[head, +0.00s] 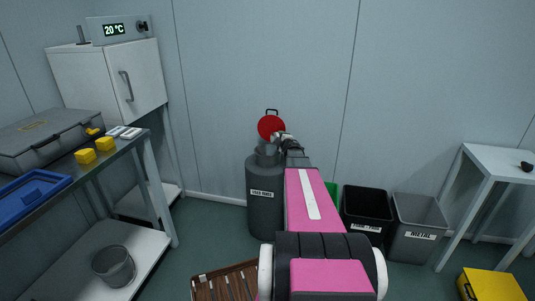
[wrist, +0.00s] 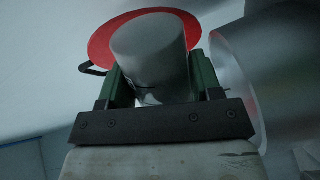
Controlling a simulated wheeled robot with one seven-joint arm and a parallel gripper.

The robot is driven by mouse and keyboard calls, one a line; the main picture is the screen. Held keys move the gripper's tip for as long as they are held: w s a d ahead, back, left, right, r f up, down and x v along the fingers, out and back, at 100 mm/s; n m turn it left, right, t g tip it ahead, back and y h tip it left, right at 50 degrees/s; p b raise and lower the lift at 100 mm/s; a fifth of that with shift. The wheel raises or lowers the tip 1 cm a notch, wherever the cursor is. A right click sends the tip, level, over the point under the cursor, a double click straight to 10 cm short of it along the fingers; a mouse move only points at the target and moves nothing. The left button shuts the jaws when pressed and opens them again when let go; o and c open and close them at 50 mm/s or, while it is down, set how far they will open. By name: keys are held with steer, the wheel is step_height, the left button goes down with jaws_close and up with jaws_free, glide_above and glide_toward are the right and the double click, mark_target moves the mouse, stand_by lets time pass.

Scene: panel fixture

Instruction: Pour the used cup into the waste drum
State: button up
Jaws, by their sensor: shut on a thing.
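The waste drum (head: 262,205) is a dark grey cylinder with a white label, standing on the floor against the back wall. Its round red lid (head: 271,127) stands raised; it also shows behind the cup in the wrist view (wrist: 101,42). A grey neck or funnel (head: 267,155) tops the drum; a large metallic curved surface (wrist: 235,75) at right in the wrist view looks like it. My gripper (head: 284,141) is above the drum, beside the neck. In the wrist view its green fingers (wrist: 160,85) are shut on a grey cup (wrist: 150,48). The cup's contents and exact tilt are hidden.
A black bin (head: 367,210) and a grey METAL bin (head: 418,225) stand right of the drum. A workbench (head: 130,150) with yellow blocks, a blue tray and a grey case is left. A slatted wooden crate (head: 225,285) and a yellow box (head: 492,285) are on the floor.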

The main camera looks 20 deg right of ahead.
steer(key=shift+a+r+n, duration=0.15)
steer(key=shift+a+n, duration=0.15)
stand_by(0.4)
steer(key=shift+a+f+n+p, duration=0.2)
steer(key=shift+f+n+p, duration=0.2)
steer(key=shift+n, duration=0.3)
stand_by(0.8)
steer(key=shift+r, duration=0.1)
steer(key=shift+d+r+m, duration=0.15)
steer(key=shift+r+m, duration=0.1)
steer(key=shift+m, duration=0.25)
steer(key=shift+d+m, duration=0.3)
steer(key=shift+m, duration=0.1)
steer(key=shift+d+f+m, duration=0.4)
steer(key=shift+d+m, duration=0.2)
steer(key=shift+d, duration=0.2)
steer(key=shift+a+r+m, duration=0.1)
steer(key=shift+r+m, duration=0.15)
steer(key=shift+m, duration=0.15)
